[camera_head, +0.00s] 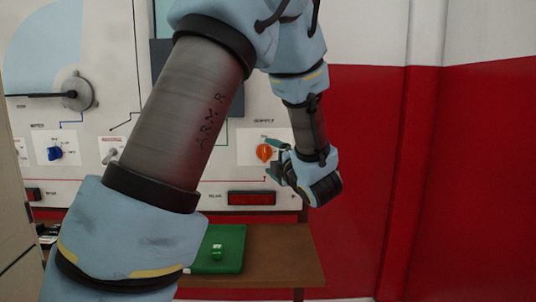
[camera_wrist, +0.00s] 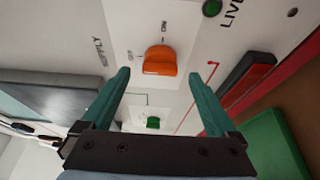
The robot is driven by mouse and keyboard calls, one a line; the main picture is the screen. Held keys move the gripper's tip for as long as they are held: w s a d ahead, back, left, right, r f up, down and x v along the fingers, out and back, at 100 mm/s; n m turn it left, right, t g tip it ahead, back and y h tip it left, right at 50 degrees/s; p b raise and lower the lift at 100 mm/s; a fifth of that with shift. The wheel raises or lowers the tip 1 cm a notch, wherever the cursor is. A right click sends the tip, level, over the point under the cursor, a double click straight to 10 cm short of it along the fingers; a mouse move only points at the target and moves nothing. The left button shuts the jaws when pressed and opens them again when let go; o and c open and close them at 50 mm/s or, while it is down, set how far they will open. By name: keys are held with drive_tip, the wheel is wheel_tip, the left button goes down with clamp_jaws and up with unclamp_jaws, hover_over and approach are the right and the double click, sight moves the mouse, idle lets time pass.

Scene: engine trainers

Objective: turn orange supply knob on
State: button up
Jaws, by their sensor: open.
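The orange supply knob (camera_head: 264,152) sits on a white plate on the wall panel, under the SUPPLY label. In the wrist view the knob (camera_wrist: 160,60) is just beyond my fingertips, roughly centred between them, with small OFF and ON marks around it. Which mark it points to is not clear. My gripper (camera_wrist: 160,76) is open, its two teal fingers spread, with nothing between them. In the head view my gripper (camera_head: 272,158) is at the knob's right, and one finger overlaps the area beside it. Contact cannot be told.
A round green lamp (camera_wrist: 212,8) is beside the LIVE label. A dark box with a red face (camera_head: 251,198) is below the knob. A blue knob (camera_head: 55,153) is at the panel's left. A red wall (camera_head: 370,180) is to the right.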

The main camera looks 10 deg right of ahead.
sight(264, 153)
drive_tip(key=shift+x, duration=1.4)
drive_tip(key=shift+c, duration=0.3)
drive_tip(key=c, duration=1.3)
